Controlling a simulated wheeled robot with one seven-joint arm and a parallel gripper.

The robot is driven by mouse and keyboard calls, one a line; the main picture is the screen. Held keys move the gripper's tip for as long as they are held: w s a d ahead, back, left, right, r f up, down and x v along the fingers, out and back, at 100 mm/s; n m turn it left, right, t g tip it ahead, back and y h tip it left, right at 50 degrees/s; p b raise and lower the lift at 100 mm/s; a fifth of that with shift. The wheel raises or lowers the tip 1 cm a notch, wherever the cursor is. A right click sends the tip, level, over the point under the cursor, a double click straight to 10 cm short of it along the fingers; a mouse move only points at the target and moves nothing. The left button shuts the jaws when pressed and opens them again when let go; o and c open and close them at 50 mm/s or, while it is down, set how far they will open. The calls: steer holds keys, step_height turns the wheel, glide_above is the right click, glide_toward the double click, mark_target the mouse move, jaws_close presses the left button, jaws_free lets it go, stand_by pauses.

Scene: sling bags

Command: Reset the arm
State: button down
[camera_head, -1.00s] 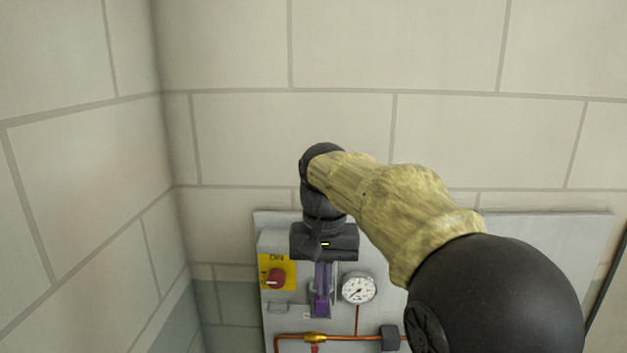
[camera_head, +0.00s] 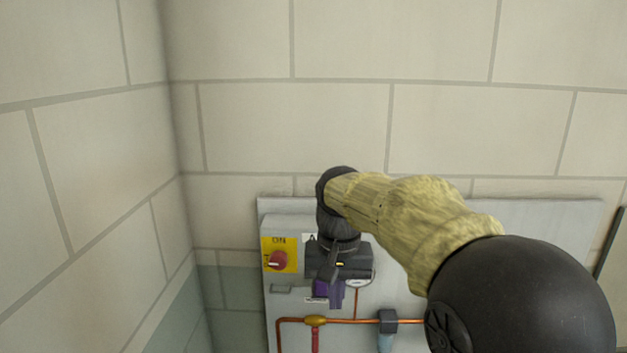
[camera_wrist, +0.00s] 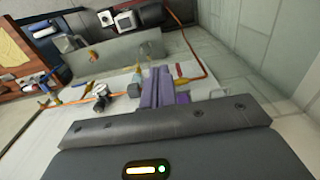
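My arm, in a tan sleeve with black joints, reaches in from the lower right in the head view. My gripper (camera_head: 328,297) has a dark body and purple fingers and points down in front of a grey wall panel. In the wrist view my gripper (camera_wrist: 160,70) shows its purple fingers side by side with no clear gap. I see nothing held between them. In the head view the gripper body partly hides the round gauge.
The grey panel (camera_head: 520,220) carries a red knob (camera_head: 278,260) on a yellow plate and copper pipe (camera_head: 350,321) with valves, close by the gripper. A tiled corner wall (camera_head: 100,180) stands at left. The wall above the arm is clear.

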steer(key=s+d+f+b, duration=0.3)
steer(key=s+f, duration=0.1)
steer(key=f, duration=0.5)
steer(key=s+d+f+t+b, duration=0.1)
steer(key=s+d+f+b, duration=0.2)
steer(key=f, duration=0.6)
steer(key=s+d+f+t+b, duration=0.1)
steer(key=s+d+f+b, duration=0.2)
steer(key=f, duration=0.6)
steer(key=s+d, duration=0.2)
steer(key=shift+s+d+f, duration=0.15)
steer(key=shift+s+f, duration=0.05)
steer(key=shift+s, duration=0.1)
